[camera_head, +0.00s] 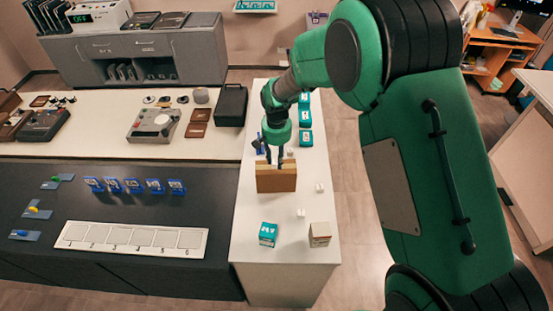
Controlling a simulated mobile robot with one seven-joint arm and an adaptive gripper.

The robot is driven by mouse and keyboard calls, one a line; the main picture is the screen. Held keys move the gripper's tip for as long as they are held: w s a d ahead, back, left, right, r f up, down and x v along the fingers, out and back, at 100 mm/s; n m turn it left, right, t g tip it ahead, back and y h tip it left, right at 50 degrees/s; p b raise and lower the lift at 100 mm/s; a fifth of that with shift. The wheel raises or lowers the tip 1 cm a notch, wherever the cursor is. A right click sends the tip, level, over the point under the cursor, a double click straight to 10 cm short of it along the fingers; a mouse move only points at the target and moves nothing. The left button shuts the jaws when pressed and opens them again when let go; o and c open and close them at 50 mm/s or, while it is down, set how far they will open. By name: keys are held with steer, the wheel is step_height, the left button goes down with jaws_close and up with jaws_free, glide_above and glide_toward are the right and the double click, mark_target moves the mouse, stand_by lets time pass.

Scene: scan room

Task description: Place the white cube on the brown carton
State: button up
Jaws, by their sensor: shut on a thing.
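The brown carton (276,181) stands upright on the white counter, below the end of my arm. My gripper (274,160) points down at the carton's top edge, with its fingers close together. One small white cube (320,188) lies on the counter to the right of the carton. Another small white cube (301,213) lies nearer, in front of the carton. I cannot tell whether the fingers touch the carton.
A teal box (268,234) and a beige box (319,234) stand at the counter's near end. Several teal boxes (305,138) line the counter behind my gripper. A black bin (231,105) is at the back left. A numbered white tray (130,241) lies on the dark bench.

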steer(key=o, duration=1)
steer(key=shift+f, duration=0.1)
step_height(320, 180, up, 12)
steer(key=shift+r, duration=0.15)
stand_by(0.7)
